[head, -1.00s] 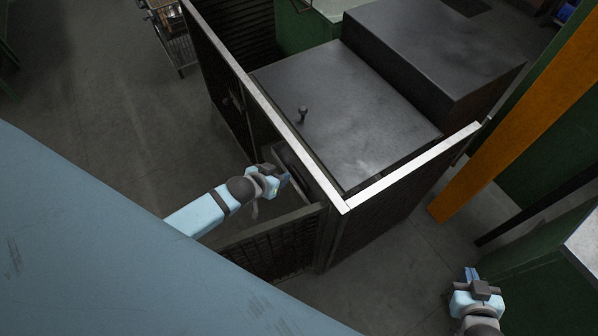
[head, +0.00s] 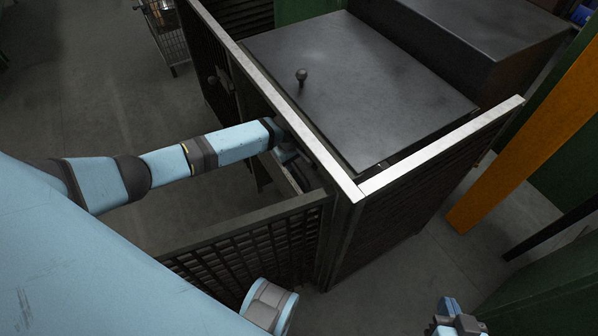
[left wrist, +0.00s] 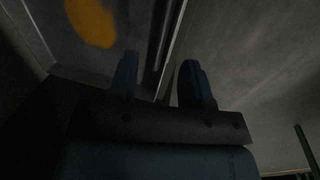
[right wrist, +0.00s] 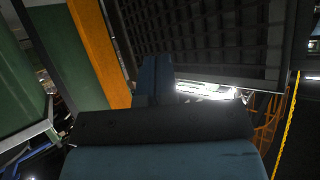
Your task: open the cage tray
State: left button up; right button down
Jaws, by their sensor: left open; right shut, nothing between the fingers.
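The cage (head: 400,170) is a dark slatted enclosure with pale top edges. A low mesh gate (head: 245,240) stands at its front left. I cannot clearly pick out the tray; a dark part with a metal edge (head: 298,172) shows just inside the opening. My left arm reaches over the gate to this part. My left gripper (head: 287,155) is partly hidden there; in the left wrist view its fingers (left wrist: 158,78) are open, with a dark upright edge beyond them. My right gripper (head: 449,305) is low at the right, outside the cage; in the right wrist view its fingers (right wrist: 154,75) are shut and empty.
An orange post (head: 530,140) and green panels (head: 540,275) stand at the right.

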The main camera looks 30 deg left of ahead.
aim_at(299, 171)
pick_arm(q)
jog(key=f, duration=0.2)
jog(key=f+b, duration=0.1)
jog(key=f, duration=0.1)
jog(key=w+f+b, duration=0.1)
jog(key=f, duration=0.1)
jog(key=shift+d, duration=0.3)
jog(key=shift+c, duration=0.2)
jog(key=shift+s, duration=0.1)
grip_shut()
